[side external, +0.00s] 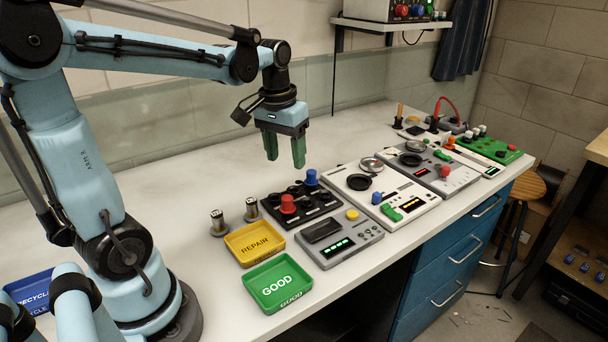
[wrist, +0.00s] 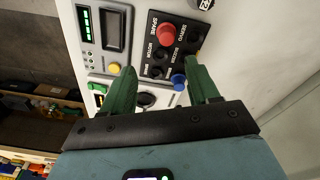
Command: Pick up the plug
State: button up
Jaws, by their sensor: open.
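My gripper (side external: 285,158) hangs open and empty, fingers down, above the bench behind the black board. In the wrist view the two green fingers of my gripper (wrist: 163,78) stand wide apart with nothing between them. I cannot tell for sure which thing is the plug. A red cable (side external: 447,103) arches at the far end of the bench, from a dark piece to a grey socket box (side external: 452,127); a plug at its end is too small to make out. The cable does not show in the wrist view.
The black board (side external: 324,203) bears a red knob (side external: 288,204) and a blue knob (side external: 311,177). A yellow tray (side external: 233,247), a green tray (side external: 301,300) and a grey meter (side external: 362,245) stand in front. Several panels line the bench; its wall side is mostly clear.

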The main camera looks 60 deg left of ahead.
jog(key=a+g, duration=0.1)
jog(key=a, duration=0.1)
send_over(287, 197)
jog(key=shift+n+h, duration=0.3)
jog(key=shift+n, duration=0.1)
jog(key=f, duration=0.7)
jog(key=shift+s+a, duration=0.15)
jog(key=shift+a, duration=0.25)
jog(key=shift+d+f, duration=0.2)
jog(key=shift+f, duration=0.8)
jog(key=shift+d+f, duration=0.2)
jog(key=shift+f, duration=1.5)
grip_shut()
jog(key=shift+r, duration=0.1)
